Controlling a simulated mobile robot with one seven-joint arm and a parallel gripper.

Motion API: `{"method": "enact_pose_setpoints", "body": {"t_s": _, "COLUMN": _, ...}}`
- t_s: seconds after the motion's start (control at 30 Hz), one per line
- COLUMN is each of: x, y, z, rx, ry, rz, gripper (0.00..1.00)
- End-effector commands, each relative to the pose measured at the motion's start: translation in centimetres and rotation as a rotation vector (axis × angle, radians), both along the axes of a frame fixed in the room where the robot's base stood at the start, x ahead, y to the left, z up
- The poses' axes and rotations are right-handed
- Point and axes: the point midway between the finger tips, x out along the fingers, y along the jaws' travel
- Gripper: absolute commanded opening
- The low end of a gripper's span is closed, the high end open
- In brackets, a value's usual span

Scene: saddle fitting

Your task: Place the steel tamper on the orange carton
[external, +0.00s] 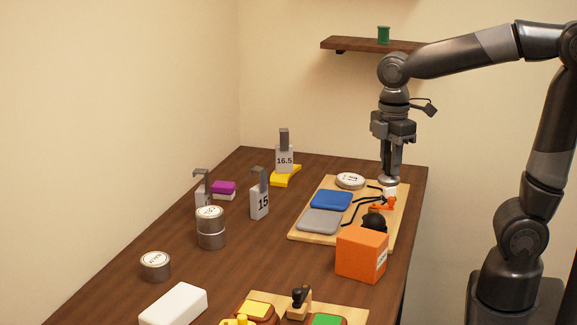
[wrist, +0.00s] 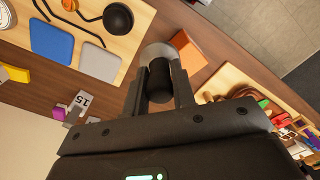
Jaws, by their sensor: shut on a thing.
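The steel tamper has a flat round steel base (external: 389,180) and a black handle (wrist: 160,82). My gripper (external: 391,176) is shut on the handle, and the base hangs below the fingertips. In the wrist view the handle sits between the fingers of my gripper (wrist: 160,85), with the steel base (wrist: 157,50) beyond it. The orange carton (external: 361,255) stands at the near right edge of the table, nearer the camera than my gripper. It also shows in the wrist view (wrist: 189,44), partly hidden behind the tamper and a finger.
A wooden board (external: 300,236) beneath my gripper bears blue and grey pads, a black ball-topped thing (external: 374,221), a small orange item (external: 383,204) and a round tin (external: 350,180). Tins and numbered blocks stand left. A shelf (external: 360,44) is on the back wall.

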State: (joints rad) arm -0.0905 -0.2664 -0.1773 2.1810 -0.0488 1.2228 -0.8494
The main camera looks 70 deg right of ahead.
Motion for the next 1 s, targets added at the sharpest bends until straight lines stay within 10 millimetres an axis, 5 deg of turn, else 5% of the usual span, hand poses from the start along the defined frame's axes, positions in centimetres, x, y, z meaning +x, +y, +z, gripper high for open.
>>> {"method": "enact_pose_setpoints", "body": {"t_s": 0.4, "x": 3.6, "y": 7.5, "z": -4.9, "rx": -0.001, "ry": 0.001, "rz": 0.002, "gripper": 0.00}}
{"method": "enact_pose_setpoints", "body": {"t_s": 0.8, "x": 3.8, "y": 8.0, "z": -9.0, "rx": -0.001, "ry": 0.001, "rz": 0.000, "gripper": 0.00}}
{"method": "enact_pose_setpoints", "body": {"t_s": 1.0, "x": 3.9, "y": 8.0, "z": -9.3, "rx": -0.001, "ry": -0.001, "rz": 0.000, "gripper": 0.00}}
